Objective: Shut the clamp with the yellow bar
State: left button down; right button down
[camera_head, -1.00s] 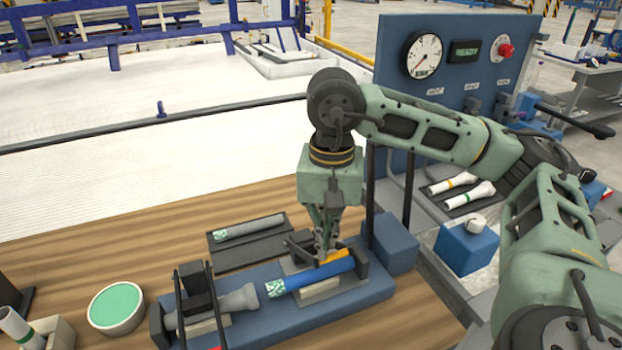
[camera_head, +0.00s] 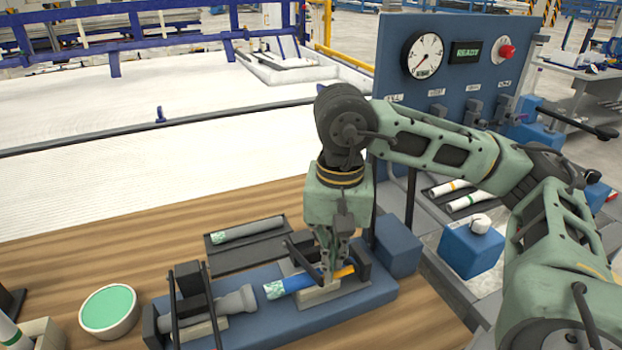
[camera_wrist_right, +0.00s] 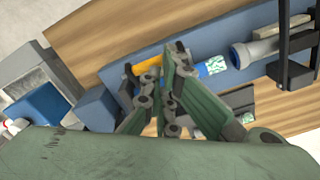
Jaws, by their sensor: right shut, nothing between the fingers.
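The yellow bar (camera_head: 343,272) of the clamp lies against the blue pipe (camera_head: 296,283) on the right part of the blue fixture (camera_head: 262,329). The bar also shows in the right wrist view (camera_wrist_right: 146,66), beside my fingers. My right gripper (camera_head: 329,277) is shut and empty, pointing down, with its fingertips at the pipe and the bar. I cannot tell whether they touch. The gripper hides the middle of the pipe and part of the clamp. A grey pipe with a flared end (camera_head: 237,300) lies in the left part of the fixture. My left gripper is not in view.
A dark tray (camera_head: 236,257) with a grey pipe stands behind the fixture. A round tub of green paste (camera_head: 109,309) is at left. A blue panel with a gauge (camera_head: 424,55) stands at the back right. Black uprights rise at the fixture's left.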

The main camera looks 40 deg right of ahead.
aim_at(338, 272)
jog(key=shift+s+f, duration=0.1)
jog(key=shift+f, duration=0.1)
jog(key=shift+s+a+f+b, duration=0.1)
jog(key=shift+s+f+b, duration=0.2)
jog(key=shift+f+b, duration=0.3)
jog(key=shift+s+f+b, duration=0.3)
jog(key=shift+f+b, duration=0.15)
jog(key=shift+b, duration=0.1)
jog(key=shift+f, duration=0.1)
